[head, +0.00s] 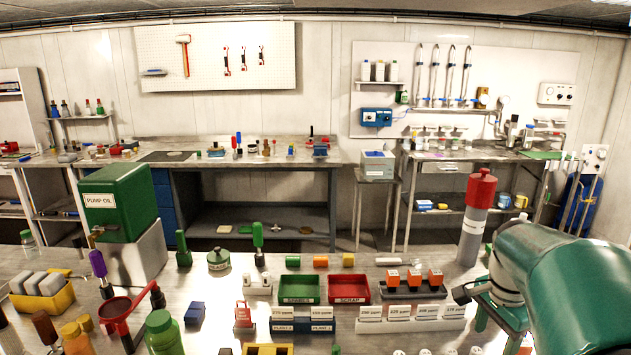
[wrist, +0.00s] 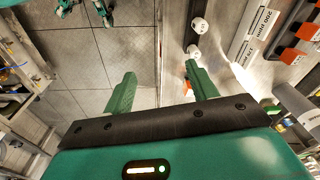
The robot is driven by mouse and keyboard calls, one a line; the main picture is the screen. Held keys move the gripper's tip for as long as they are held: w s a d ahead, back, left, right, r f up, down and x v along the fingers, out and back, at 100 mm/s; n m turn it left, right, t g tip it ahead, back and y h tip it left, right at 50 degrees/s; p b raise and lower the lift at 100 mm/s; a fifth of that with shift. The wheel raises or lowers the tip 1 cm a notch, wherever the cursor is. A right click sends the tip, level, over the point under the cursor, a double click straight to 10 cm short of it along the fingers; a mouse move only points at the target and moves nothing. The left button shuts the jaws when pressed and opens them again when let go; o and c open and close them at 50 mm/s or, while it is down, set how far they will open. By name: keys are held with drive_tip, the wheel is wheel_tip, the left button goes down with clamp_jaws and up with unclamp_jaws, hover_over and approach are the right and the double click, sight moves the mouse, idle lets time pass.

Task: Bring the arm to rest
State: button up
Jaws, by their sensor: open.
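My gripper (wrist: 160,88) shows in the wrist view with its two green fingers spread wide apart. Nothing is between the fingers; floor and the bench's edge show past them. The right finger is close to the bench (wrist: 222,75) in that picture, and I cannot tell whether it touches anything. In the head view my green arm comes in from the right, over the right end of the near bench (head: 345,325). The fingers are hard to make out there.
A grey cylinder with a red cap (head: 475,215) stands just left of my arm. Several white ppm cards (head: 398,312), an orange-block rack (head: 412,285) and the red scrap tray (head: 348,290) stand further left.

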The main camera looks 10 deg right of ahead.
drive_tip(key=s+a+r+n+t, duration=0.1)
drive_tip(key=s+a+n+t, duration=0.1)
drive_tip(key=a+n, duration=0.7)
drive_tip(key=s+a+r+n+t+y, duration=0.1)
drive_tip(key=s+a+n+t, duration=0.2)
drive_tip(key=a+n, duration=0.5)
drive_tip(key=a, duration=1)
drive_tip(key=shift+s+a+r+n, duration=0.15)
drive_tip(key=shift+s+a+n, duration=0.05)
drive_tip(key=shift+s+n, duration=0.2)
drive_tip(key=c, duration=0.5)
drive_tip(key=shift+d, duration=0.15)
drive_tip(key=shift+d, duration=0.1)
